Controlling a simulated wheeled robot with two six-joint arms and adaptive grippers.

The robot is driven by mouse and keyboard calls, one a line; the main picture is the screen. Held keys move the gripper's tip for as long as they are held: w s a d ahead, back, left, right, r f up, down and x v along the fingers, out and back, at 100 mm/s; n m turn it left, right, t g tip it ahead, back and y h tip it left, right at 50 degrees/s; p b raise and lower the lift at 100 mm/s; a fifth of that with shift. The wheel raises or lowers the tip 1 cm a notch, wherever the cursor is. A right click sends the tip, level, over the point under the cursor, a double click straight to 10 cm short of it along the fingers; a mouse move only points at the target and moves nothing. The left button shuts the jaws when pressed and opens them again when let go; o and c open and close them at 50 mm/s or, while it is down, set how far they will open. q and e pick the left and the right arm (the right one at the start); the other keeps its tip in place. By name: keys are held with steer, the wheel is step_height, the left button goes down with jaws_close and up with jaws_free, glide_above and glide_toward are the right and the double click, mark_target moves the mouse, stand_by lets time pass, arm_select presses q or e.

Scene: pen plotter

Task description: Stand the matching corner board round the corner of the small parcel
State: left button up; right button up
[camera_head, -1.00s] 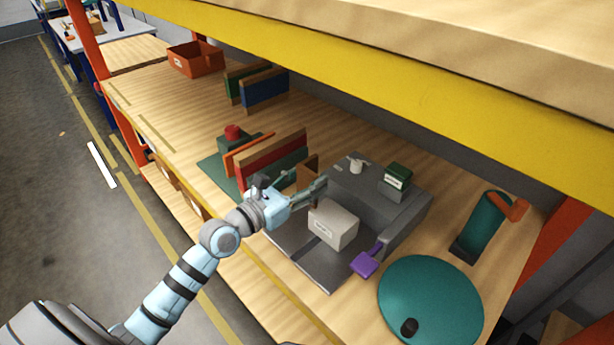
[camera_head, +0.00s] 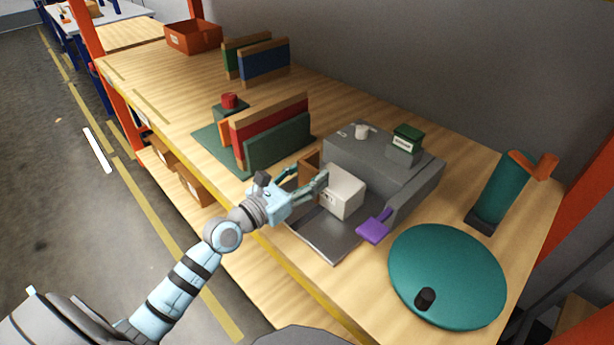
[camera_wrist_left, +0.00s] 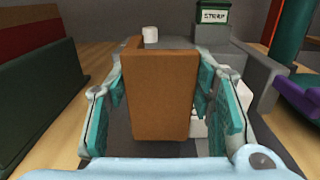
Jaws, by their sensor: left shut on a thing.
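My left gripper (camera_head: 306,182) is shut on a brown corner board (camera_head: 308,163), which looks upright. In the left wrist view the board (camera_wrist_left: 160,95) fills the space between the fingers (camera_wrist_left: 160,80), with a second flange showing behind its top left. The small parcel (camera_head: 347,190), a pale box with a label, sits on the grey plate (camera_head: 322,238) just right of the fingers. Only a bit of it (camera_wrist_left: 198,127) shows behind the right finger in the wrist view. I cannot tell whether board and parcel touch. My right gripper is not in view.
A grey machine block (camera_head: 375,160) behind the parcel carries a white cup (camera_head: 361,131) and a green box (camera_head: 407,138). A purple paddle (camera_head: 373,230) is close on the right, then a teal disc (camera_head: 447,275). Upright red and green boards (camera_head: 275,148) stand left.

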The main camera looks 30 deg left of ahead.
arm_select(q)
steer(key=o, duration=1.2)
steer(key=shift+s+f, duration=0.2)
steer(key=shift+f, duration=0.7)
step_height(320, 180, up, 12)
steer(key=shift+w+f, duration=0.1)
steer(key=shift+w, duration=0.05)
